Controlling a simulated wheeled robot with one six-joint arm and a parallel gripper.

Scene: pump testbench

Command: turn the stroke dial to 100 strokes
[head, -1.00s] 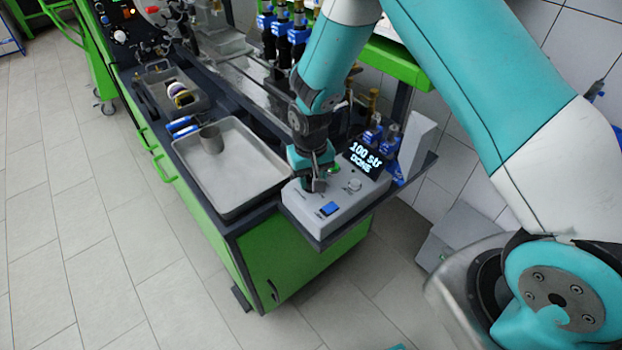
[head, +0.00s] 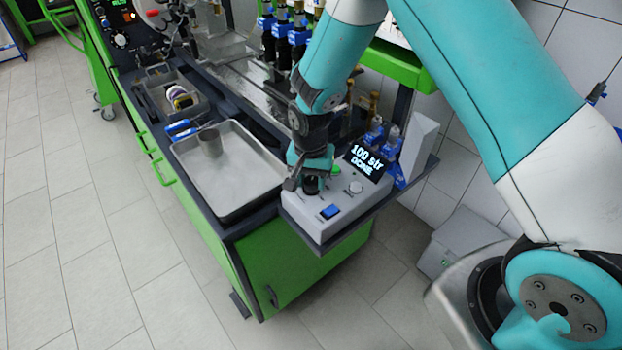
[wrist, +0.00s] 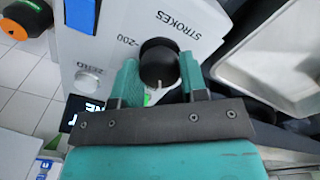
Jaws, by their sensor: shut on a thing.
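The stroke dial (wrist: 158,62) is a round black knob on the grey control box (head: 345,218), beside printed "STROKES" and "-200" in the wrist view. My gripper (wrist: 158,72) has one green finger on each side of the dial and is shut on it. In the head view, my gripper (head: 308,176) is over the box's left part, with the black dial (head: 311,187) partly showing below it. A pale pointer mark shows on the dial's edge nearest my palm. The dark display (head: 366,163) reads "100 str DONE".
A blue switch (head: 330,211) and a pale round knob (head: 355,187) are on the same box. The wrist view shows a "ZERO" label by that knob (wrist: 85,80).

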